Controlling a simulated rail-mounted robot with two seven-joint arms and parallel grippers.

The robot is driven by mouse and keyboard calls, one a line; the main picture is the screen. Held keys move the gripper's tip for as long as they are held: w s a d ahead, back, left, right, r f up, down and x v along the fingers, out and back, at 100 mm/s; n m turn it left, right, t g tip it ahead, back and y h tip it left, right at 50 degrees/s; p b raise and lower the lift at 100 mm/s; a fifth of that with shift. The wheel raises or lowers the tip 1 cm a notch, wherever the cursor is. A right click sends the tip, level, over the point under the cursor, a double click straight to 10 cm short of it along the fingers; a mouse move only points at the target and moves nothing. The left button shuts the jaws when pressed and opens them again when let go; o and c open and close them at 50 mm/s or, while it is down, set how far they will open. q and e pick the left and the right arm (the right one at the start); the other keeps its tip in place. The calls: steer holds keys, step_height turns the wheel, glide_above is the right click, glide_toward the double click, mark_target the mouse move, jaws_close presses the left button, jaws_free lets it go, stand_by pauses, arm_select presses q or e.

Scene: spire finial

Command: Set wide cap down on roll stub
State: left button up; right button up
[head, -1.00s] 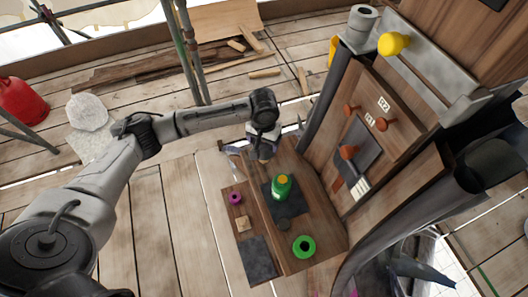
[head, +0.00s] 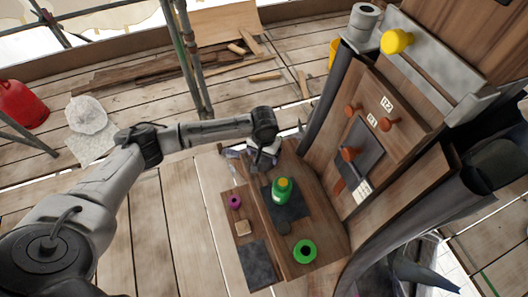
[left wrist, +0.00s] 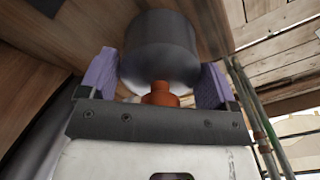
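My left gripper (left wrist: 158,80) has its two purple fingers on either side of a wide dark grey cylinder (left wrist: 160,45), which looks like the wide cap. An orange-brown stem (left wrist: 160,95) on it faces my palm. In the head view my left gripper (head: 262,160) is above the far end of the wooden bench; the arm mostly hides its load. I cannot tell for certain which part is the roll stub. A grey hollow cylinder (head: 364,17) and a yellow knob (head: 396,41) are on the grey ledge at the upper right. My right gripper does not show.
To the right stands a sloped wooden panel (head: 385,92) with orange-brown pegs. A scaffold pole (head: 190,60) stands behind.

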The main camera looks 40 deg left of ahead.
arm_select(q)
steer(key=shift+o, duration=1.4)
step_height(320, 180, up, 10)
steer(key=shift+r+p, duration=0.25)
steer(key=shift+p, duration=0.9)
steer(key=shift+r, duration=0.9)
